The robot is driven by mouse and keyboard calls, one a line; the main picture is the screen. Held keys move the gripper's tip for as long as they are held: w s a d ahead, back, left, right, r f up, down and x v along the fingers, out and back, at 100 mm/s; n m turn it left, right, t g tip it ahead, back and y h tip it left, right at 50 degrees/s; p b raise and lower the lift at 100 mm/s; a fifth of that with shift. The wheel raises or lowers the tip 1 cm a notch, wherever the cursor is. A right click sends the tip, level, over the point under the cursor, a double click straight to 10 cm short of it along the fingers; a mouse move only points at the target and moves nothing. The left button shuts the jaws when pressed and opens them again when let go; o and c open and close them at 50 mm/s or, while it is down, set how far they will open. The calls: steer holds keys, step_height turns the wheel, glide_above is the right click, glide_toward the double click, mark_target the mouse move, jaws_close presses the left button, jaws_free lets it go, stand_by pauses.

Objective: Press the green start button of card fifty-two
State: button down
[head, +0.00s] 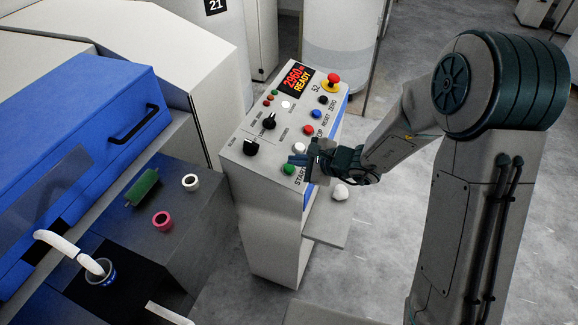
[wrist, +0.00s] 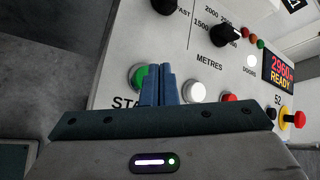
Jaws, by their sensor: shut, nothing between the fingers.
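The control panel (head: 241,149) marked 52 stands in the middle of the head view, its display (head: 297,80) reading "2960 m READY". The green start button (head: 289,169) sits at the panel's near edge, above the label START. It also shows in the wrist view (wrist: 137,75), partly hidden behind my fingers. My gripper (head: 299,159) is shut and empty, its blue fingertips right by the green button. In the wrist view the closed fingertips (wrist: 159,70) overlap the button's right side. I cannot tell whether they touch it.
Close by are a white button (head: 297,147), a red button (head: 308,130), a blue button (head: 317,114) and a red emergency stop (head: 333,79). Black knobs (head: 251,147) sit left. A blue-covered machine (head: 80,130) stands left. Grey floor lies right of the panel.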

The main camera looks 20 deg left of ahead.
steer(key=shift+f+b, duration=0.2)
steer(key=shift+b, duration=0.1)
stand_by(0.5)
steer(key=shift+a+f+b, duration=0.1)
steer(key=shift+f+b, duration=0.2)
steer(key=shift+b, duration=0.25)
steer(key=shift+a+f+b, duration=0.15)
steer(key=shift+f+b, duration=0.25)
steer(key=shift+b, duration=0.3)
stand_by(0.6)
steer(key=shift+r, duration=0.15)
steer(key=shift+d+r+p, duration=0.25)
steer(key=shift+r+p, duration=0.15)
steer(key=shift+r, duration=0.35)
steer(key=r+p, duration=0.1)
steer(key=r, duration=0.1)
steer(key=d+r+p, duration=0.1)
steer(key=r+p, duration=0.1)
steer(key=shift+d+r, duration=0.15)
steer(key=shift+r, duration=0.25)
stand_by(0.8)
